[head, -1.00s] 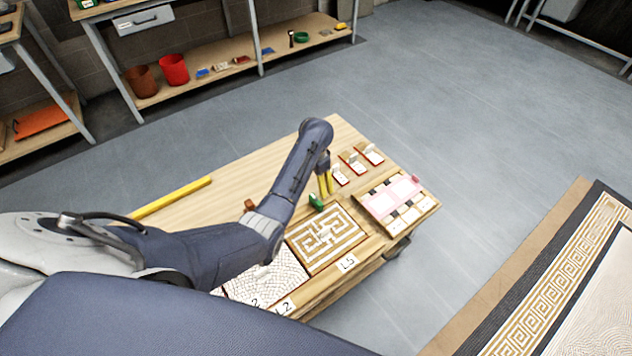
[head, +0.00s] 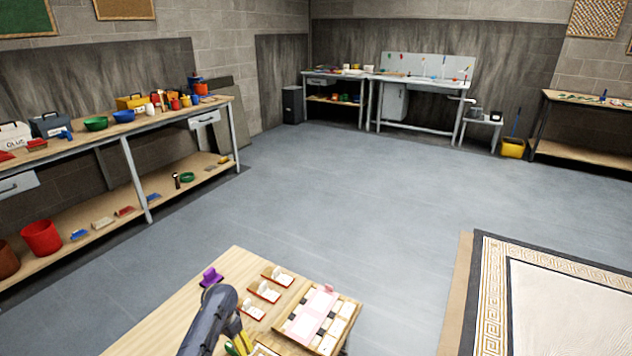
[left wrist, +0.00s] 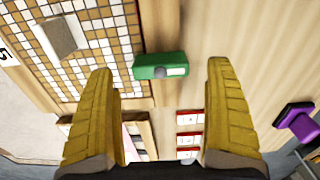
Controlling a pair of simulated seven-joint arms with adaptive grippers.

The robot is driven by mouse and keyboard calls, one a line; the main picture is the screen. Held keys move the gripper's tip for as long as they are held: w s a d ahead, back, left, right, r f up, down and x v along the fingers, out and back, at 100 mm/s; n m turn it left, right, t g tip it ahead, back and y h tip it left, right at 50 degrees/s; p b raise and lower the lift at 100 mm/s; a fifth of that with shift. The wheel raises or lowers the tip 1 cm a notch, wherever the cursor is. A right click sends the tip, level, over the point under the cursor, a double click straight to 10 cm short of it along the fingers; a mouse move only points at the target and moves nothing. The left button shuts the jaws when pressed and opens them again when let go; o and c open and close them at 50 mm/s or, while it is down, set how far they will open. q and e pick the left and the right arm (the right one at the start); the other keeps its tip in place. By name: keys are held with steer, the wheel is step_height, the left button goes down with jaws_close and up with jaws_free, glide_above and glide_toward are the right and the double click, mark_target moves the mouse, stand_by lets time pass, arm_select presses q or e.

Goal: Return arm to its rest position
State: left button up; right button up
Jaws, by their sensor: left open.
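My left arm reaches over the wooden table (head: 160,315) from the bottom of the head view. Its gripper, with yellow fingers (head: 242,342), is partly cut off there. In the left wrist view the left gripper (left wrist: 160,72) has its fingers wide apart. A green block-like tool (left wrist: 160,66) with a pale label appears between the fingertips, with a gap on both sides, so nothing is gripped. A brown and white mosaic panel (left wrist: 112,50) lies to its left, with a greyish piece (left wrist: 62,38) over it. My right gripper is not in view.
Small red-edged trays (head: 263,291) and a wooden tray with a pink sheet (head: 318,312) are near the gripper. A purple tool (head: 211,278) stands at the table's far edge. The grey floor beyond is clear up to a patterned rug (head: 560,310) and the shelving bench (head: 120,135).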

mark_target(233, 347)
arm_select(q)
steer(key=shift+f, duration=1.65)
steer(key=shift+r, duration=0.15)
step_height(233, 347, up, 12)
step_height(233, 347, down, 12)
steer(key=shift+f, duration=0.1)
steer(key=shift+m, duration=0.3)
steer(key=m, duration=0.6)
steer(key=shift+m, duration=0.3)
steer(key=m, duration=0.4)
steer(key=shift+m, duration=1.9)
